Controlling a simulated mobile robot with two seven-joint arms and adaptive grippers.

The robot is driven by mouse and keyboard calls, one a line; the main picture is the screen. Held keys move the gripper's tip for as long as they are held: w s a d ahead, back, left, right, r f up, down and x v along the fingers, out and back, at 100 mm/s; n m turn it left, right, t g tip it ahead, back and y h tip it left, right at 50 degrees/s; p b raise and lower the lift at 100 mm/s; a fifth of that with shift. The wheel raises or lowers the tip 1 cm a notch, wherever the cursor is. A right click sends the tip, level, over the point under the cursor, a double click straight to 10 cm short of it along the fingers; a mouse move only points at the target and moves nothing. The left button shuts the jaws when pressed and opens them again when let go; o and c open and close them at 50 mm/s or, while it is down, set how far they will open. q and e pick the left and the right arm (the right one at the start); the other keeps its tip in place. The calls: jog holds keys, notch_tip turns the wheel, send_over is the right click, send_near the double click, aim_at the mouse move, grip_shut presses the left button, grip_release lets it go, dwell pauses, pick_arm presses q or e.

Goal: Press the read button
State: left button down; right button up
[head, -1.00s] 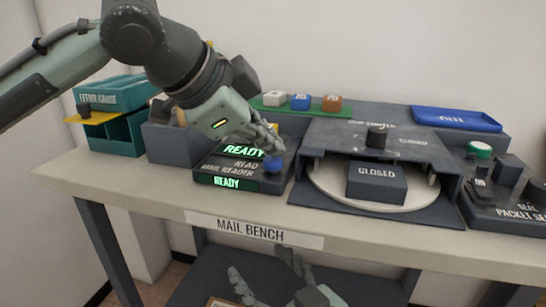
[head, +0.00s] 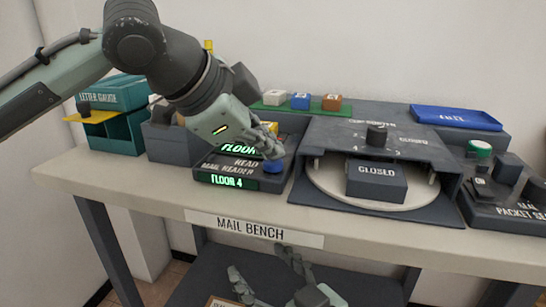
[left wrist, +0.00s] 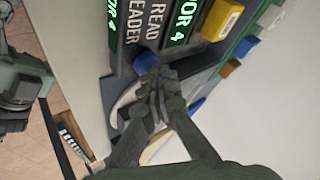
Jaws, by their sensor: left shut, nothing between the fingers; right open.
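The mail reader (head: 232,163) is a dark box on the bench, with "READ" lettering beside a blue button (head: 272,167) at its right front. Its green displays (head: 227,181) read "FLOOR 4". My left gripper (head: 271,150) is shut and empty, its fingertips right at the blue button. In the left wrist view the fingertips (left wrist: 155,80) overlap the lower edge of the blue button (left wrist: 147,62); whether they touch it I cannot tell. My right gripper (head: 268,272) is open and empty, low in front of the bench.
Right of the reader stands a dark station with a block marked "CLOSED" (head: 377,182). A green tray (head: 300,107) with small blocks lies behind, and a blue tray (head: 455,117) is at back right. A teal letter gauge (head: 115,92) stands left. A yellow block (left wrist: 222,20) shows near the reader.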

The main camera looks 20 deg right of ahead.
pick_arm(q)
jog(key=shift+f, duration=0.1)
dwell(0.3)
jog(key=shift+r+p, duration=0.95)
jog(key=shift+p, duration=0.25)
pick_arm(e)
jog(key=shift+r, duration=1.2)
